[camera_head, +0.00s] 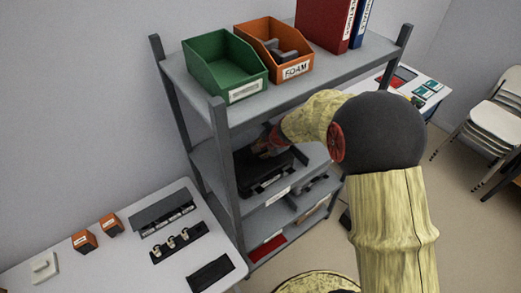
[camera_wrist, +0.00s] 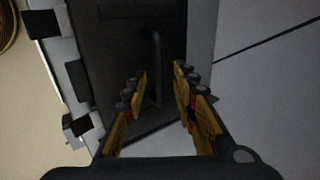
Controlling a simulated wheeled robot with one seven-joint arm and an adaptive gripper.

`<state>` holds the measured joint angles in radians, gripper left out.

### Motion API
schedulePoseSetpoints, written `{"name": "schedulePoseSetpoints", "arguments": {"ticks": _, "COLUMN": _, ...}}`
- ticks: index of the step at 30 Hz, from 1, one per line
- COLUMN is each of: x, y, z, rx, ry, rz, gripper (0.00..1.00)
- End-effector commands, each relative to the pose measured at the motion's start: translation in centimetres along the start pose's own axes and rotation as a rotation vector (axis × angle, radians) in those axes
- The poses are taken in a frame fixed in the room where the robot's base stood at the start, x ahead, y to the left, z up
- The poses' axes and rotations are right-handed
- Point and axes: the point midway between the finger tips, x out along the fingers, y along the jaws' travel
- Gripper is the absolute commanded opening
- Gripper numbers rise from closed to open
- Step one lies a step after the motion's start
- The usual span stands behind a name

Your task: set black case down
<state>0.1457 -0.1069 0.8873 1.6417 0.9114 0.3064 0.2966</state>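The black case (camera_head: 262,180) lies on the middle shelf (camera_head: 210,163) of a grey rack, partly hidden by my gripper and arm. In the wrist view the black case (camera_wrist: 112,45) shows as a dark flat panel with a raised handle (camera_wrist: 155,45). My gripper (camera_wrist: 160,73) is open, with one finger on each side of the handle and gaps visible between them. In the head view my gripper (camera_head: 267,146) is just above the case, its fingertips small and dark.
The rack's upper shelf carries a green bin (camera_head: 222,66), an orange FOAM bin (camera_head: 278,55) and binders (camera_head: 325,20). Rack posts (camera_head: 225,150) stand close to my arm. A white table (camera_head: 120,262) with small items is at left; stacked chairs (camera_head: 495,120) are at right.

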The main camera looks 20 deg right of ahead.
Motion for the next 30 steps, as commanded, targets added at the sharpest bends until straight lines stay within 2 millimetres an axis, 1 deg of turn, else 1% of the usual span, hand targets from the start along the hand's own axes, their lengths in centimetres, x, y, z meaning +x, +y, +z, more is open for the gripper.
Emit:
{"name": "schedulePoseSetpoints", "arguments": {"ticks": 12, "x": -8.2, "y": -0.2, "z": -0.1, "rx": 0.000, "ry": 0.003, "rz": -0.005, "gripper": 0.28}}
{"name": "schedulePoseSetpoints", "arguments": {"ticks": 16, "x": -10.2, "y": -0.2, "z": -0.1, "rx": 0.000, "ry": 0.003, "rz": -0.004, "gripper": 0.28}}
{"name": "schedulePoseSetpoints", "arguments": {"ticks": 22, "x": -11.6, "y": -0.1, "z": 0.0, "rx": 0.000, "ry": 0.001, "rz": -0.002, "gripper": 0.28}}
{"name": "schedulePoseSetpoints", "arguments": {"ticks": 30, "x": -11.7, "y": 0.0, "z": 0.0, "rx": 0.000, "ry": 0.001, "rz": -0.001, "gripper": 0.28}}
